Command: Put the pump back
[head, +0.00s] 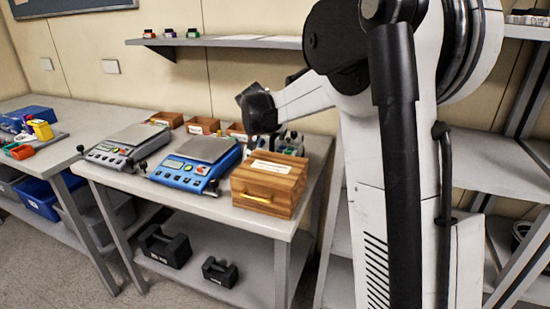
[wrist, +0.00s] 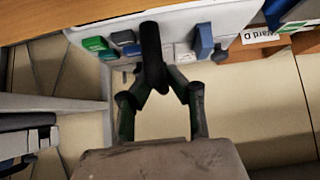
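In the wrist view my gripper (wrist: 158,88) shows from behind. Its two dark fingers slant in toward each other and meet the view of a short black rounded bar (wrist: 151,45). I cannot tell whether the bar is a fingertip or a part held between them. Beyond it is a pale surface with small green, blue and grey blocks (wrist: 124,38). In the head view my gripper is mostly hidden by the wooden box and my arm. Small white, blue and green items (head: 292,142) show behind the box. I cannot tell which item is the pump.
A wooden box (head: 283,176) with a yellow handle stands at the bench's right front. A blue scale (head: 190,172) and a grey scale (head: 122,150) are to its left. Small wooden bins (head: 203,126) line the back. A wall shelf (head: 230,41) runs above. A "Ward D" label (wrist: 260,36) shows.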

